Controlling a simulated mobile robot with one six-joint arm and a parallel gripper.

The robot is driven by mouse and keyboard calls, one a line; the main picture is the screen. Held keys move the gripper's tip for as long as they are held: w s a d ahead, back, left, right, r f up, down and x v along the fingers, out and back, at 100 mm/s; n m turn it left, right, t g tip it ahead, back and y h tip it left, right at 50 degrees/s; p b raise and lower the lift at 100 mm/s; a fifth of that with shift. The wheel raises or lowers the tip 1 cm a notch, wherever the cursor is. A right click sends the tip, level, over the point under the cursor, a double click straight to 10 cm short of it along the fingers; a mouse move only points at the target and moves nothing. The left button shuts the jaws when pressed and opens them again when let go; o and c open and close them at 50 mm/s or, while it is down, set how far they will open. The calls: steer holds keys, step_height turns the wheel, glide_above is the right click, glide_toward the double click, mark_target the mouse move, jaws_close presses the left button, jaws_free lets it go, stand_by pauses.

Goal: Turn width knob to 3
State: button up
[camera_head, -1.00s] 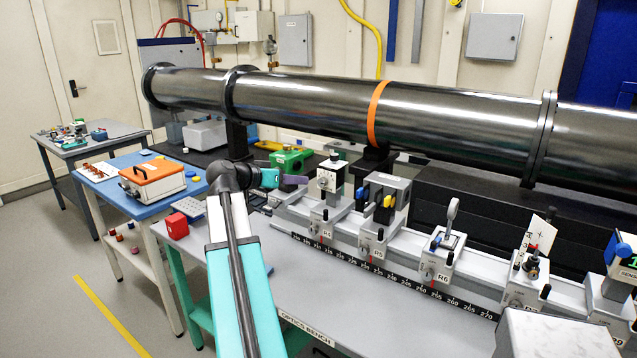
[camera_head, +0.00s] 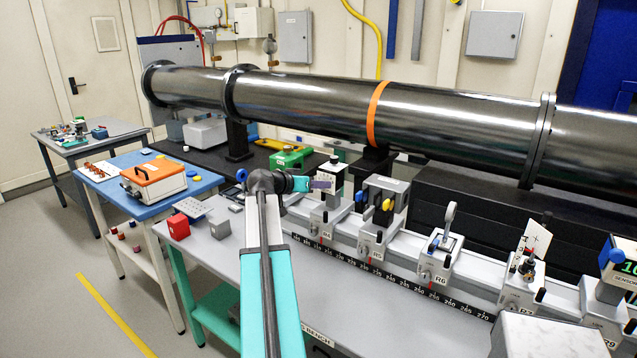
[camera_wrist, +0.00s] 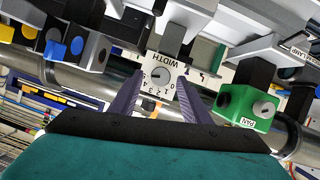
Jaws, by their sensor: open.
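The width knob (camera_wrist: 160,74) is a small round grey dial on a white plate marked WIDTH with numbers around it. The plate shows upside down in the wrist view, and the dial's exact reading is too small to tell. The unit bearing it (camera_head: 331,172) stands on the rail at R4 in the head view, its front partly hidden by my gripper. My gripper (camera_wrist: 160,84) is open, its two purple fingers on either side of the plate in the picture. It also shows in the head view (camera_head: 322,185), just in front of the unit. I cannot tell whether it touches.
A green box marked PAN (camera_wrist: 248,106) is beside the fingers in the wrist view. A unit with blue and yellow knobs (camera_head: 392,190) stands close right on the rail. A long steel pipe (camera_head: 300,100) runs behind. The bench front (camera_head: 350,310) is clear.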

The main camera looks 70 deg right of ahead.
steer(key=shift+s+d+f, duration=0.25)
steer(key=shift+d, duration=0.3)
steer(key=c, duration=1)
steer(key=shift+c, duration=0.2)
steer(key=shift+w, duration=0.1)
steer(key=n+g+b, duration=0.1)
steer(key=n+b, duration=0.1)
steer(key=n, duration=0.1)
steer(key=n+g+b, duration=0.2)
steer(key=n, duration=0.1)
steer(key=n+g+b, duration=0.2)
steer(key=shift+w+d+f+n+h+b, duration=0.1)
steer(key=shift+w+f+n+h+b, duration=0.2)
steer(key=shift+n+b, duration=0.1)
